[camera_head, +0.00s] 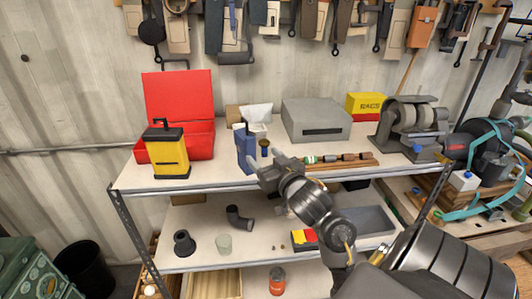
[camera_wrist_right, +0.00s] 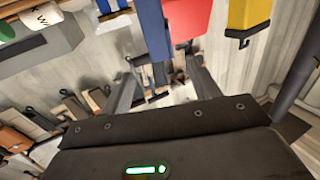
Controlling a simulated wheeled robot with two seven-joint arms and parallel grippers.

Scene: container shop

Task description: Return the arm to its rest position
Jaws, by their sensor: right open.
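My right gripper (camera_head: 266,163) is open at the front edge of the shelf's top board, in front of a blue box (camera_head: 245,149). In the right wrist view the two fingers of my right gripper (camera_wrist_right: 161,62) stand apart, with the blue box (camera_wrist_right: 153,28) showing between and beyond them. I cannot tell whether a finger touches the box. My right arm reaches in from the lower right. My left arm and gripper are not in view.
On the top board (camera_head: 215,180) stand a yellow-black can (camera_head: 167,155), an open red case (camera_head: 180,100), a grey box (camera_head: 316,119), a yellow box (camera_head: 366,106) and a bench grinder (camera_head: 413,127). A wooden strip with small parts (camera_head: 340,160) lies right of the gripper. Tools hang on the wall.

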